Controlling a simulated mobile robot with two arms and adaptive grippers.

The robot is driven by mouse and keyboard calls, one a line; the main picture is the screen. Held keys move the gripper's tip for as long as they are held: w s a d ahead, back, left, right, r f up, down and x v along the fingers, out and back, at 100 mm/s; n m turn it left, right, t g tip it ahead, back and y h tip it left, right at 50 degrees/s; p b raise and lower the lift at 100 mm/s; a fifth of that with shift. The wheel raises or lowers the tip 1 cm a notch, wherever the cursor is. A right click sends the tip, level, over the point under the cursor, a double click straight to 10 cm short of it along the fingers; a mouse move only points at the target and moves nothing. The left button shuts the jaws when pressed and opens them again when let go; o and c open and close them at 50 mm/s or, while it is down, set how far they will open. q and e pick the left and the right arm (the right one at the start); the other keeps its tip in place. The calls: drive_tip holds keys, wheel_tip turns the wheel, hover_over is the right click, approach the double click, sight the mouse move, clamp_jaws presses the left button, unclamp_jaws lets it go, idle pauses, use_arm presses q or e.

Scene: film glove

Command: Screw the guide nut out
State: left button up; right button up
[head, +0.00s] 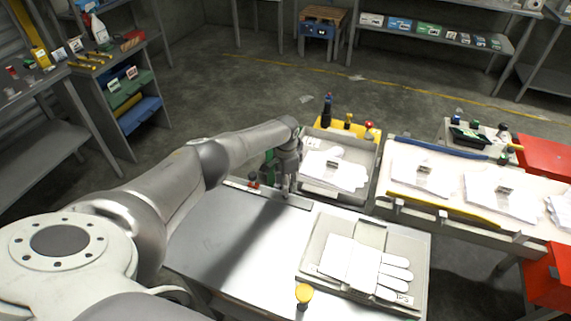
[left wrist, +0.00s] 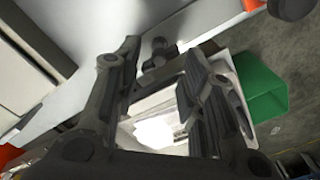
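My left gripper (head: 287,188) points down over the back edge of the metal work table (head: 225,235), close to a grey bar (head: 268,193) along that edge. In the left wrist view my left gripper (left wrist: 163,85) has its two fingers apart, with nothing clearly held between them. A small dark knob-like part (left wrist: 155,55) shows between and beyond the fingers; it may be the guide nut, but I cannot tell for sure. A red-topped knob (head: 253,180) stands left of the gripper by the bar. My right gripper is not in view.
A tray with a white glove (head: 350,262) lies on the table's right part, with a yellow knob (head: 304,293) in front. A grey bin with white gloves (head: 335,172) stands behind. A green box (left wrist: 262,88) is near the gripper. The table's left part is clear.

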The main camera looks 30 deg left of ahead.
use_arm(q)
wheel_tip(320, 180, up, 10)
drive_tip(key=shift+f, duration=0.25)
drive_tip(key=shift+s, duration=0.1)
idle(0.5)
